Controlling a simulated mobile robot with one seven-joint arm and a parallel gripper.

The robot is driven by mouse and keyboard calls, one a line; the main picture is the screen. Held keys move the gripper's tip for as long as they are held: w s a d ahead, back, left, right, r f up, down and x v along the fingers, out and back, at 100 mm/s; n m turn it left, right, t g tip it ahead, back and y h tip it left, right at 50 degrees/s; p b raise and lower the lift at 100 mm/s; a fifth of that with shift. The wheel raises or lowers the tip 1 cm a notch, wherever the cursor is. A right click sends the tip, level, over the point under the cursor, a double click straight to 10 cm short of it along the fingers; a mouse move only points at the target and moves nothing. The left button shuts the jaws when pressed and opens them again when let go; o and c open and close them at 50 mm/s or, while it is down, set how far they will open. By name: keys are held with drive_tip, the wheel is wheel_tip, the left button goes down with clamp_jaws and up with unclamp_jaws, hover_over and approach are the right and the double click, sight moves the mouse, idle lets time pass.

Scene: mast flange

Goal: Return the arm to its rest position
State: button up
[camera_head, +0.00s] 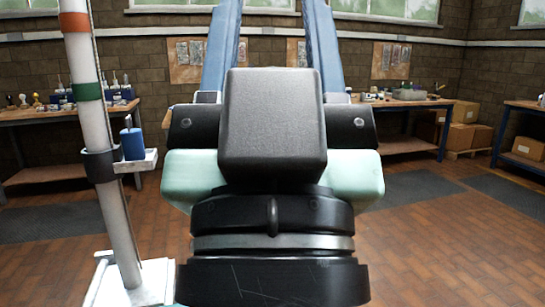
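My own arm fills the middle of the head view, with dark and pale green housings and blue parts rising behind them. I cannot make out my gripper or its fingers. A white mast (113,215) with an orange band and a green band stands at the left, leaning slightly in the picture. A dark collar (98,165) wraps around it and carries a small pale bracket (150,160). A blue cylinder (133,145) stands upright on the bracket, clear of my arm in the picture.
A workbench (60,124) with small items stands at the back left, and another bench (440,104) at the back right. Cardboard boxes (462,137) sit on a pallet. The mast rests on a white base (155,283). The brick-coloured floor at the right is open.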

wheel_tip(320, 180, up, 25)
drive_tip(key=p, duration=2.2)
drive_tip(key=shift+f, duration=0.15)
